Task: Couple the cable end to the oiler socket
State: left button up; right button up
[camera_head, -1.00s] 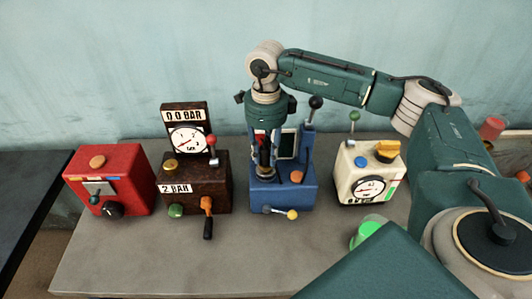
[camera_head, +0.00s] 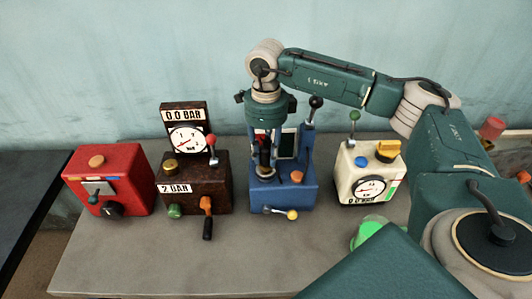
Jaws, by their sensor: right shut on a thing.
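My right gripper (camera_head: 265,160) points down over the blue machine (camera_head: 283,194), in front of its upright back part. By its look it is shut on a small dark piece, which may be the cable end; the fingers largely hide it. I cannot tell which machine is the oiler, nor make out a socket; any socket under the gripper is hidden. I cannot tell whether the held piece touches the blue machine. My left gripper is not in view.
A red box (camera_head: 125,165), a brown gauge box (camera_head: 190,185) and a cream gauge box (camera_head: 350,165) stand beside the blue machine. Levers rise from several of them. A green cup (camera_head: 368,230) stands at the front right. The grey table's (camera_head: 140,255) front left is clear.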

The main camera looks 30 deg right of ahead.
jog(key=shift+f+b, duration=0.45)
jog(key=shift+f, duration=0.1)
jog(key=o, duration=1.1)
jog(key=shift+o, duration=0.2)
jog(key=shift+r, duration=0.1)
notch_tip(320, 180, up, 12)
jog(key=shift+f, duration=0.1)
